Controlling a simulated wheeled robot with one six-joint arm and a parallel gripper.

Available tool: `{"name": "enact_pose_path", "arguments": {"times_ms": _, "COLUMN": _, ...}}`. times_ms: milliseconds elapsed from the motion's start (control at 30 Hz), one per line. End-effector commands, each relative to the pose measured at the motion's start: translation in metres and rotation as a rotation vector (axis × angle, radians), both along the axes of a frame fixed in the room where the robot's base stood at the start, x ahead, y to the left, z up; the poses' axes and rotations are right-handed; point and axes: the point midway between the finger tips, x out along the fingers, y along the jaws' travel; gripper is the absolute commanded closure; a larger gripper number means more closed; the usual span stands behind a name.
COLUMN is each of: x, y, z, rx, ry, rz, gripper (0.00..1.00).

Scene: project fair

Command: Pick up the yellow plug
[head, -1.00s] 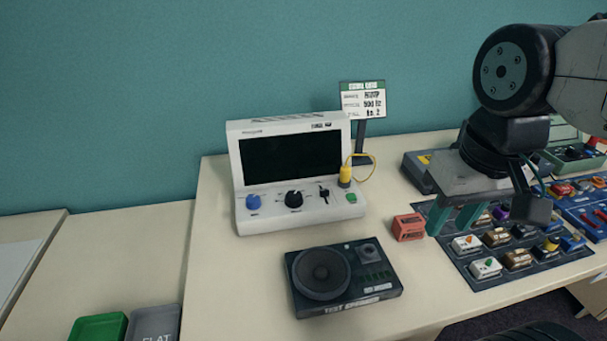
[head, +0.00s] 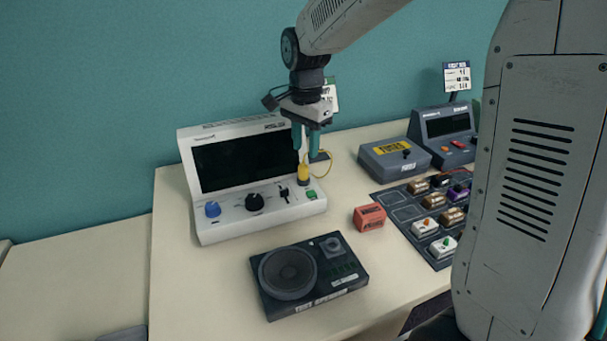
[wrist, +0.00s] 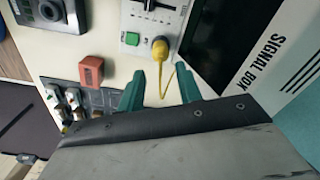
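The yellow plug (head: 303,172) stands upright at the right end of the white signal box (head: 206,229), with a thin yellow cord looping off to its right. My gripper (head: 306,148) is above the plug, its two teal fingers pointing down and apart. In the wrist view the plug (wrist: 160,48) lies ahead of the open fingers (wrist: 160,92), roughly in line with the gap between them. Nothing is held. I cannot tell from the head view whether the fingertips are level with the plug's top.
A black speaker unit (head: 351,279) lies in front of the signal box, and a small red block (head: 369,217) sits to its right. A grey fuses box (head: 382,171) and a dark mat (head: 384,206) with several modules are further right. A sign stands behind my gripper.

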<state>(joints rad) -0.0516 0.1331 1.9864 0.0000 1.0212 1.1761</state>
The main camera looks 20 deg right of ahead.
Motion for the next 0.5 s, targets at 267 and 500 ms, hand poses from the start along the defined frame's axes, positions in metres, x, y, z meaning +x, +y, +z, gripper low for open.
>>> {"name": "enact_pose_path", "arguments": {"times_ms": 267, "x": -0.001, "y": 0.003, "z": -0.034, "rx": 0.000, "ry": 0.004, "rz": 0.002, "gripper": 0.65}}
{"name": "enact_pose_path", "arguments": {"times_ms": 500, "x": -0.001, "y": 0.005, "z": -0.066, "rx": 0.000, "ry": 0.002, "rz": 0.002, "gripper": 0.65}}
